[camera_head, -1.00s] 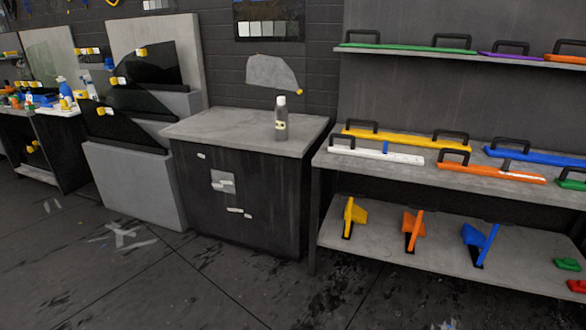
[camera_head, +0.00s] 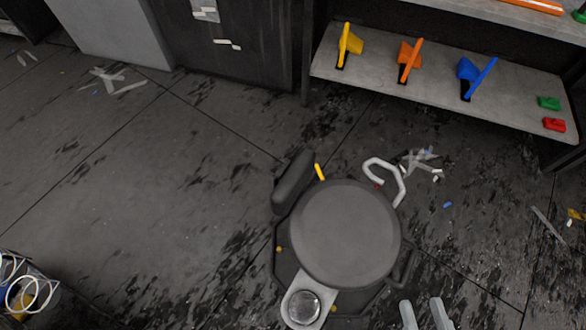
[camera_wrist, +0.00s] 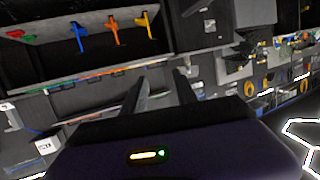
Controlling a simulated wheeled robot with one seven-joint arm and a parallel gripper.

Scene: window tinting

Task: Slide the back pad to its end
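A low stool with a round dark grey seat (camera_head: 345,232) stands on the floor in the head view. A dark, rounded upright pad (camera_head: 293,182), which looks like the back pad, sits at the seat's upper left edge. A small yellow piece (camera_head: 319,172) sticks up beside the pad. My gripper (camera_head: 425,316) shows at the bottom edge, right of and below the stool, apart from it. In the wrist view my gripper (camera_wrist: 161,90) has its two fingers apart with nothing between them. The stool is not seen there.
A pale bent handle (camera_head: 385,180) rises at the seat's upper right, and a small round dish (camera_head: 303,306) juts out below it. A shelf with coloured tools (camera_head: 440,80) stands behind. A bin (camera_head: 25,290) is at lower left. The floor left of the stool is open.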

